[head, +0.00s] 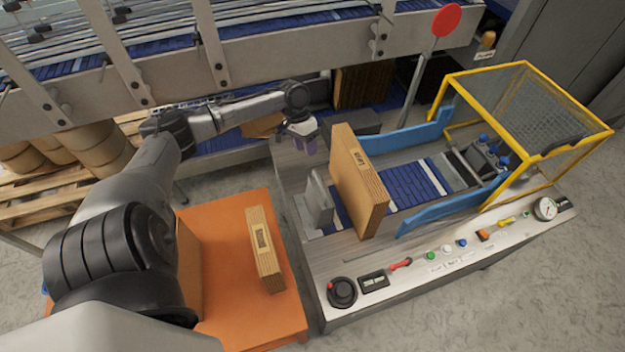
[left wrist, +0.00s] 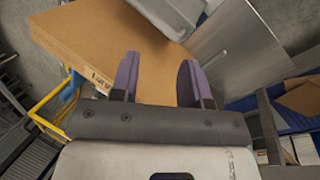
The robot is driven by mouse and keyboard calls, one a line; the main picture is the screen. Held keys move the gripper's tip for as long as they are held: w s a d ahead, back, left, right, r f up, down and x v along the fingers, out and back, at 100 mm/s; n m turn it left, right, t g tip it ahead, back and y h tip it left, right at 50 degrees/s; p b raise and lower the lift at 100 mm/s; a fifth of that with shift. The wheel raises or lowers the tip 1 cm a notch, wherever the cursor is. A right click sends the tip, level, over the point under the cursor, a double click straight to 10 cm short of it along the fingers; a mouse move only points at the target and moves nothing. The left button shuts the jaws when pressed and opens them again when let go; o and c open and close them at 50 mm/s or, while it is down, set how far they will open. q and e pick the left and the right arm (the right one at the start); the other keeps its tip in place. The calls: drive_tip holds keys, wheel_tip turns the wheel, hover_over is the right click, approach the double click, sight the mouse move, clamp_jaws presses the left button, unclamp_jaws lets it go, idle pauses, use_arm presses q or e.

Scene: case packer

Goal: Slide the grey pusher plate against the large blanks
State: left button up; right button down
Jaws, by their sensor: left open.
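The grey pusher plate (head: 318,203) stands upright at the left end of the packer's blue belt. The large blanks (head: 361,185), a tall brown cardboard stack with a label, stand just to its right. A narrow strip of blue belt shows between plate and stack near the bottom. My left gripper (head: 305,143) is open and empty, behind and above the plate, with purple fingertips. In the left wrist view the open fingers (left wrist: 158,80) point toward the large blanks (left wrist: 105,38), and a grey piece, probably the pusher plate (left wrist: 172,14), shows at the top. My right gripper is not in view.
Blue side guides (head: 455,207) flank the belt, leading to a yellow-framed cage (head: 540,110). Knobs and buttons line the front panel (head: 440,262). An orange table (head: 225,255) holds another blank stack (head: 262,250). A conveyor frame (head: 180,75) runs behind my left arm.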

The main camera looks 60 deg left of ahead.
sight(320, 182)
use_arm(q)
drive_tip(key=d+f+m, duration=0.1)
drive_tip(key=f+m, duration=0.3)
drive_tip(key=m, duration=0.3)
drive_tip(key=w+d+f+m, duration=0.1)
drive_tip(key=f+m, duration=0.3)
drive_tip(key=m, duration=0.4)
drive_tip(key=w+d+f+m+t, duration=0.1)
drive_tip(key=d+f+m, duration=0.2)
drive_tip(key=m, duration=0.5)
drive_tip(key=shift+d+f+h+p, duration=0.2)
drive_tip(key=shift+f+h+p, duration=0.2)
drive_tip(key=shift+f, duration=0.2)
clamp_jaws()
